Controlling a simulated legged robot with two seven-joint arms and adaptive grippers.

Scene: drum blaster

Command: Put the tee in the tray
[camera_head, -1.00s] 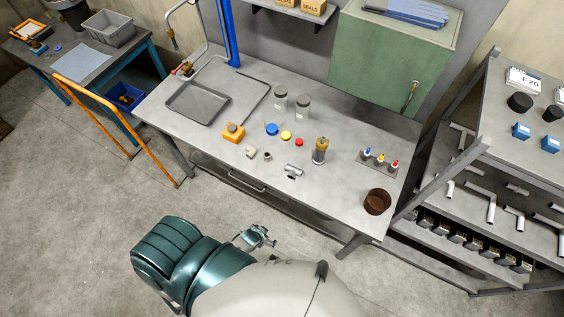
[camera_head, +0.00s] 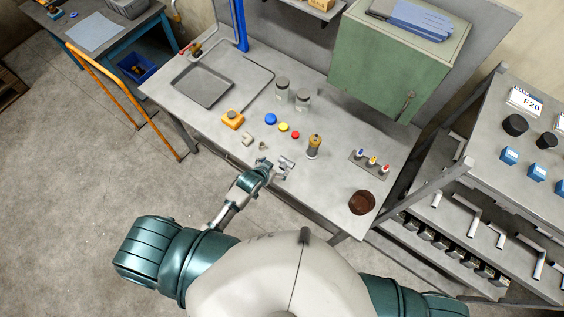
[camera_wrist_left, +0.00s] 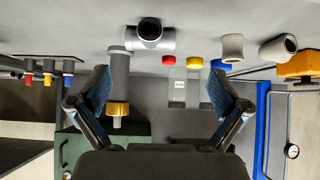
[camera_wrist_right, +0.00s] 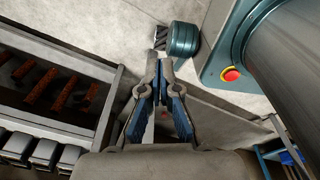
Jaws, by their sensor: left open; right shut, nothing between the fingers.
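The tee, a grey pipe fitting (camera_head: 287,163), lies on the workbench near its front edge. It also shows in the left wrist view (camera_wrist_left: 150,36), with a dark round opening facing the camera. My left gripper (camera_head: 271,168) is open just beside the tee. In the left wrist view its spread fingers (camera_wrist_left: 158,82) are empty, and the tee lies beyond the tips. The tray, shallow and dark grey (camera_head: 203,86), lies empty at the bench's back left. My right gripper (camera_wrist_right: 160,70) is shut and empty, away from the bench top; the head view does not show it.
Near the tee are small beige fittings (camera_head: 248,139), red, yellow and blue caps, an orange block (camera_head: 232,119) and a brass-ended cylinder (camera_head: 314,146). A brown cup (camera_head: 362,202) stands at the right. A shelf rack (camera_head: 470,215) borders the bench's right side.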

